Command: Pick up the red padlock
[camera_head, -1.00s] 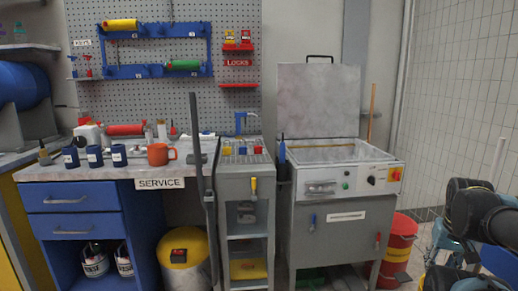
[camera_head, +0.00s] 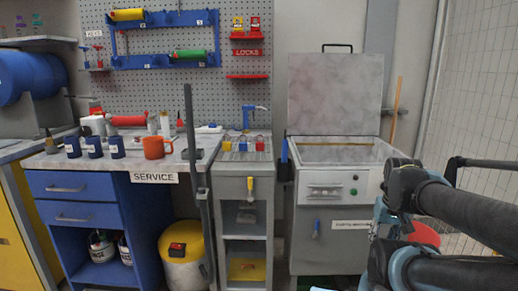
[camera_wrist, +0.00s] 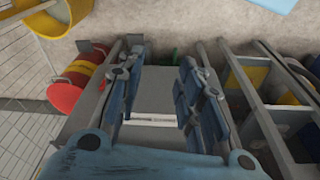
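A small red block-like item (camera_head: 260,145), which looks like the red padlock, sits on the grey cart top (camera_head: 230,164) in the head view. It is at the right end of a row with a blue item (camera_head: 243,146) and a yellow item (camera_head: 227,146). It is too small to see a shackle. My gripper (camera_wrist: 160,80) is open and empty in the wrist view, with a clear gap between its blue-grey fingers. My arm is at the right of the head view, well right of the cart. The padlock is not identifiable in the wrist view.
A grey wash cabinet (camera_head: 325,235) with a raised lid (camera_head: 335,95) stands between cart and arm. A dark upright post (camera_head: 193,150) stands left of the cart. A LOCKS shelf (camera_head: 248,53) hangs above. An orange mug (camera_head: 157,147) is on the bench.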

